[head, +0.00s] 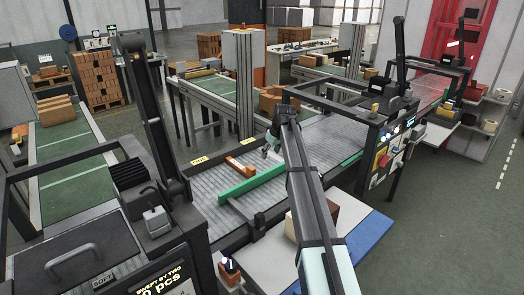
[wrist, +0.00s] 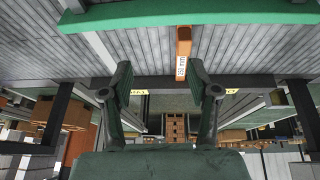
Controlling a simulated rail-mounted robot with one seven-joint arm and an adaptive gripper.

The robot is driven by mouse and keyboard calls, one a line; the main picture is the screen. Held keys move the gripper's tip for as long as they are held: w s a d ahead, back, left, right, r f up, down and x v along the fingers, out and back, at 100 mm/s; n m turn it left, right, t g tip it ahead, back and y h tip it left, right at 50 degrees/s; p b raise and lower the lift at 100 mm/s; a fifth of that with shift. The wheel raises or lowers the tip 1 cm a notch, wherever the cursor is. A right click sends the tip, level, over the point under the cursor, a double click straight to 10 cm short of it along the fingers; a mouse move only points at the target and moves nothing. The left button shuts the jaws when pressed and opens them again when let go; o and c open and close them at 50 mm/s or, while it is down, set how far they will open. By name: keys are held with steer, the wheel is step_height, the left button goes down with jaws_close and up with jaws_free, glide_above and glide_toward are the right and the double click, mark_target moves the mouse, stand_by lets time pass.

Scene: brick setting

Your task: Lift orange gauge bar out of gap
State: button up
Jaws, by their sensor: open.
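The orange gauge bar (head: 238,164) lies on the grey ribbed conveyor bed (head: 207,194), between its far edge and a long green bar (head: 250,183). It also shows in the wrist view (wrist: 183,46), with a white label on it and one end at the green bar (wrist: 170,13). I cannot tell whether they touch. My gripper (head: 269,150) is right of the orange bar in the head view, apart from it. In the wrist view my gripper (wrist: 160,85) is open and empty, with the orange bar beyond the fingertips, nearer the right finger.
Yellow labels (head: 199,160) mark the conveyor's far rail. A black post (head: 150,110) stands at left, and a black frame with a control panel (head: 395,140) at right. The bed around the orange bar looks clear.

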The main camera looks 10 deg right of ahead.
mark_target(254, 169)
steer(key=a+r, duration=0.1)
steer(key=a, duration=0.3)
steer(key=shift+n+y, duration=0.3)
steer(key=shift+y, duration=0.1)
steer(key=p+x, duration=0.1)
steer(key=x, duration=0.4)
steer(key=p+x, duration=0.2)
steer(key=x, duration=0.4)
steer(key=p+x, duration=0.2)
steer(key=x, duration=0.4)
steer(key=shift+s+f, duration=0.15)
steer(key=shift+s, duration=0.15)
jaws_close()
steer(key=shift+r+p, duration=1)
steer(key=shift+r, duration=3.05)
